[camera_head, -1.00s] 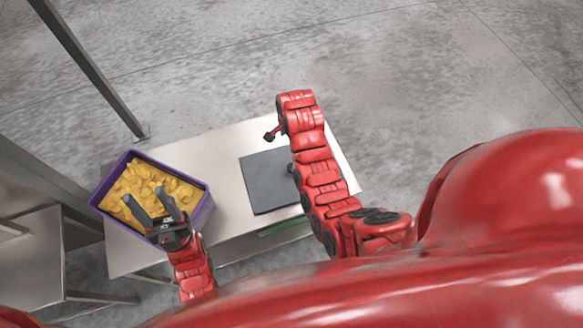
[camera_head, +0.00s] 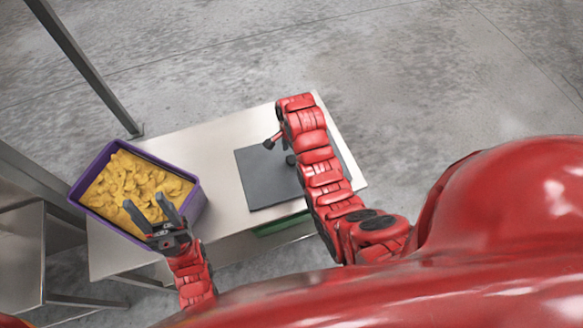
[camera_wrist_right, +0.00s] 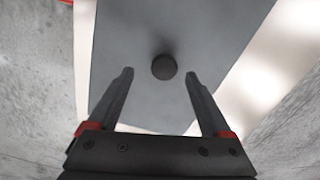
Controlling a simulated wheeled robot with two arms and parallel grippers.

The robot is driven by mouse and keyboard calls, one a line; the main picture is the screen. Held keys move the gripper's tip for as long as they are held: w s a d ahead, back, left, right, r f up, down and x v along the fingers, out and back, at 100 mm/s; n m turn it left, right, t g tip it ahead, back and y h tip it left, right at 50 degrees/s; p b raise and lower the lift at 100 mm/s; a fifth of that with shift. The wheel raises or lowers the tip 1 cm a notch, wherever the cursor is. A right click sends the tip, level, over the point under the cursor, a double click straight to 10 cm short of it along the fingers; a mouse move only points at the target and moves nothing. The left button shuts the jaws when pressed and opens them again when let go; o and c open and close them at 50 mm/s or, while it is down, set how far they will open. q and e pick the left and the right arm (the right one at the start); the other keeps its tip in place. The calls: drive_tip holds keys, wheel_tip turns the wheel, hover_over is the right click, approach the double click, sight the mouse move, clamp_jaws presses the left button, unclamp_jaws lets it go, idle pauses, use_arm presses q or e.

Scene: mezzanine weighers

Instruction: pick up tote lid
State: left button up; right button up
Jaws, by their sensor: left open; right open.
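The tote lid (camera_head: 258,178) is a flat dark grey panel lying on the pale table. In the right wrist view the lid (camera_wrist_right: 125,50) fills the middle, with a round dark knob (camera_wrist_right: 164,67) standing on it. My right gripper (camera_wrist_right: 160,82) is open, its two fingers on either side of the knob's line and the knob just beyond the gap between the tips. In the head view my right arm hides part of the lid. My left gripper (camera_head: 153,212) is open over the near side of the purple tote (camera_head: 192,205).
The purple tote is full of yellow lumpy pieces (camera_head: 130,178) and stands at the left of the table (camera_head: 215,150). A green object (camera_head: 285,226) shows below the table's near edge. A grey post (camera_head: 85,65) rises at the left. Bare table lies between tote and lid.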

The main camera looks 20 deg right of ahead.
sight(292, 158)
drive_tip(key=shift+w+d+f+p, duration=0.15)
drive_tip(key=shift+f+p, duration=0.5)
drive_tip(key=shift+p, duration=0.2)
drive_tip(key=f, duration=0.1)
drive_tip(key=f+p, duration=0.1)
drive_tip(key=shift+w+f, duration=0.2)
drive_tip(key=shift+f, duration=0.75)
clamp_jaws()
